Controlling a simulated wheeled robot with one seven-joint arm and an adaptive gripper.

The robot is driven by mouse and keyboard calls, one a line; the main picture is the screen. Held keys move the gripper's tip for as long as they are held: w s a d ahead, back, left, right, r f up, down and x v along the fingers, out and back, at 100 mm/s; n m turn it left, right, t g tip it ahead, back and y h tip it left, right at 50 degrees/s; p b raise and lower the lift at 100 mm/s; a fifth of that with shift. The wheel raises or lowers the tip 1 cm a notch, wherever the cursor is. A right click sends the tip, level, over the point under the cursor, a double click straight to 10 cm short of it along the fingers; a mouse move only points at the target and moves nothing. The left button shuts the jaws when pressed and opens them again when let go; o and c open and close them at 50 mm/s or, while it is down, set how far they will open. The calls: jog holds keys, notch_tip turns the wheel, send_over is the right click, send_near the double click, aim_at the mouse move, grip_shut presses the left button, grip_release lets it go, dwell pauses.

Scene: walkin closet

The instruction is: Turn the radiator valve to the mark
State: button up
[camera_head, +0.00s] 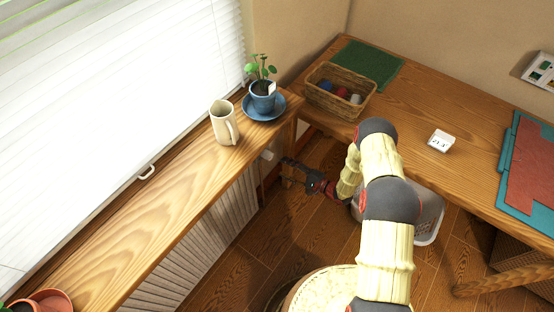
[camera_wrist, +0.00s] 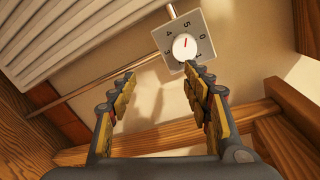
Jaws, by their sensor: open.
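The radiator valve is a white round knob (camera_wrist: 184,47) with a red pointer line, set on a square grey dial plate (camera_wrist: 194,25) with printed numbers. In the wrist view it is at the top, just beyond my right fingertip. The red line points up and slightly right; I cannot tell which mark is the target. In the head view a small white piece, likely the valve (camera_head: 267,154), shows below the sill's right end. My gripper (camera_wrist: 160,76) is open and empty, with the knob ahead of its fingertips. In the head view my gripper (camera_head: 286,171) is low beside the radiator's end.
The white ribbed radiator (camera_head: 195,250) stands under the wooden sill (camera_head: 150,205), which bears a cream pitcher (camera_head: 222,125) and a potted plant (camera_head: 262,98). Thin pipes run to the valve. A wooden desk (camera_head: 420,105) with a basket (camera_head: 338,100) stands right; wooden bars (camera_wrist: 290,115) are close to my right finger.

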aim_at(271, 157)
jog(key=shift+w+a+r+m+t+y+b, duration=0.1)
jog(key=shift+w+a+r+m+y+b, duration=0.35)
jog(key=shift+a, duration=0.75)
jog(key=shift+w+a+r+m+t+y+b, duration=0.1)
jog(key=shift+w+a+r+m+b, duration=0.1)
jog(key=shift+w+a+r+m, duration=0.6)
jog(key=shift+w+a+r+m+t+y+b, duration=0.1)
jog(key=shift+w+a+r+m+y+b, duration=0.2)
jog(key=shift+w+a+r, duration=0.85)
jog(key=shift+s+a+f, duration=0.35)
jog(key=shift+a+f, duration=0.05)
jog(key=shift+f, duration=0.15)
jog(key=c, duration=0.3)
jog(key=c, duration=0.8)
jog(key=shift+c, duration=0.3)
jog(key=shift+n, duration=0.45)
